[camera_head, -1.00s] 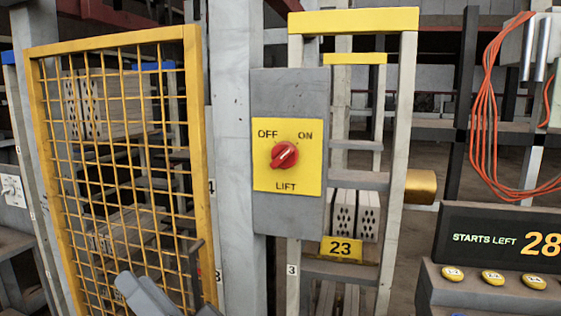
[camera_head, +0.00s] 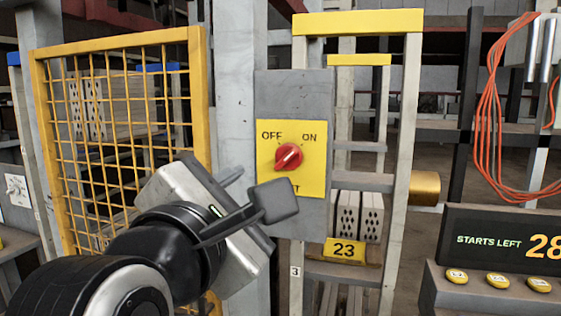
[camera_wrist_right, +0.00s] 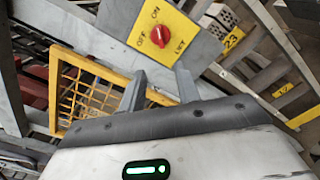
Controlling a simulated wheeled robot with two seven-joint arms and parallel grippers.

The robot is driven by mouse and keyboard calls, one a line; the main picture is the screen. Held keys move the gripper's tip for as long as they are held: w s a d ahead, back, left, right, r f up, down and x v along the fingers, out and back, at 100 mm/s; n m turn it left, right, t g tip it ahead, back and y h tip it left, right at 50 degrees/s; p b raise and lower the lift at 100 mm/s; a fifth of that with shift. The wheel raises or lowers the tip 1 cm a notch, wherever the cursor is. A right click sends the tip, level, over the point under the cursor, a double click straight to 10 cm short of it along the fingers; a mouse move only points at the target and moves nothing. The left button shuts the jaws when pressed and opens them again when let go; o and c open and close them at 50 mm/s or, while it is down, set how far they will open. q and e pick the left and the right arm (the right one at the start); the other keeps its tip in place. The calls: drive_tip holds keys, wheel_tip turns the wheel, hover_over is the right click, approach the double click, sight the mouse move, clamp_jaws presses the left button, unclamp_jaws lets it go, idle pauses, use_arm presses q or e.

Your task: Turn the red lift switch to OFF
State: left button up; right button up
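The red lift switch (camera_head: 288,157) is a round knob on a yellow plate (camera_head: 310,183) marked OFF at left, ON at right and LIFT below. Its pale pointer mark aims up and right, toward ON. My right gripper (camera_head: 255,184) is open and empty, just below and left of the knob, and hides part of the LIFT label. In the right wrist view the knob (camera_wrist_right: 159,35) lies beyond the two spread fingers, apart from them. My left gripper is not in view.
The grey switch box (camera_head: 292,92) is on a pale post. A yellow mesh gate (camera_head: 120,50) stands left of it. A yellow-topped frame (camera_head: 357,24) holding bricks stands right. A console reading STARTS LEFT 28 (camera_head: 500,240) is at the lower right.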

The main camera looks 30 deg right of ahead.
sight(284, 161)
drive_tip(key=p+x, duration=0.3)
drive_tip(key=x, duration=1.2)
drive_tip(key=shift+d, duration=0.25)
clamp_jaws()
